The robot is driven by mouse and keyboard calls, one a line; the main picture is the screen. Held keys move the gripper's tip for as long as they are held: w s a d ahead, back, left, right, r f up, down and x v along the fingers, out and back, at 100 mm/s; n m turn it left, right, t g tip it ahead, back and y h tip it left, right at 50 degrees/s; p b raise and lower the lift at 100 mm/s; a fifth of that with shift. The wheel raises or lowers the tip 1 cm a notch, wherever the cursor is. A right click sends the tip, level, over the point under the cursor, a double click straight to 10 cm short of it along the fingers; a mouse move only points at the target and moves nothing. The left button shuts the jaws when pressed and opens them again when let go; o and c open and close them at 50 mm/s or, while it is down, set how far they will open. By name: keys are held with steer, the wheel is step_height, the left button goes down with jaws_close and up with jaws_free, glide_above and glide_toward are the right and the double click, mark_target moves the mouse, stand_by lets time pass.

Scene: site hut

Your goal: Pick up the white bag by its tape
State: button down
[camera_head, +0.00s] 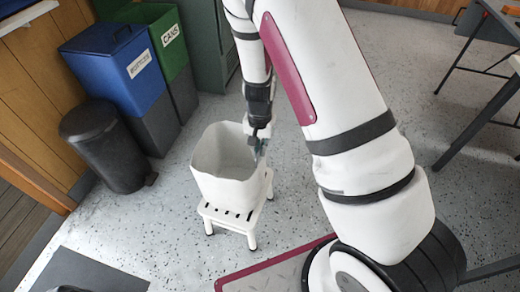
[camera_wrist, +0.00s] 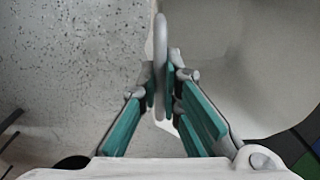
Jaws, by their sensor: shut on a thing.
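The white bag (camera_head: 226,172) looks like an open-topped white bin or sack and stands upright on a small white stool (camera_head: 232,216). My gripper (camera_head: 259,146) is at the right side of its rim. In the wrist view my gripper (camera_wrist: 160,88) has its teal fingers closed on a thin, pale upright strip, the rim or tape (camera_wrist: 161,45) of the bag. The bag's pale inner side (camera_wrist: 250,60) fills the right of the wrist view. I cannot tell the tape apart from the rim.
A black bin (camera_head: 103,147) stands left of the stool. A blue bin (camera_head: 118,75) and a green bin (camera_head: 168,45) labelled CANS stand behind. A dark table leg (camera_head: 480,122) is at the right. Speckled floor is clear around the stool.

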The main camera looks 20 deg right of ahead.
steer(key=shift+r+p, duration=2.95)
steer(key=shift+r, duration=0.8)
step_height(320, 180, up, 9)
steer(key=p, duration=0.6)
steer(key=shift+p, duration=0.4)
step_height(320, 180, up, 9)
steer(key=p, duration=0.5)
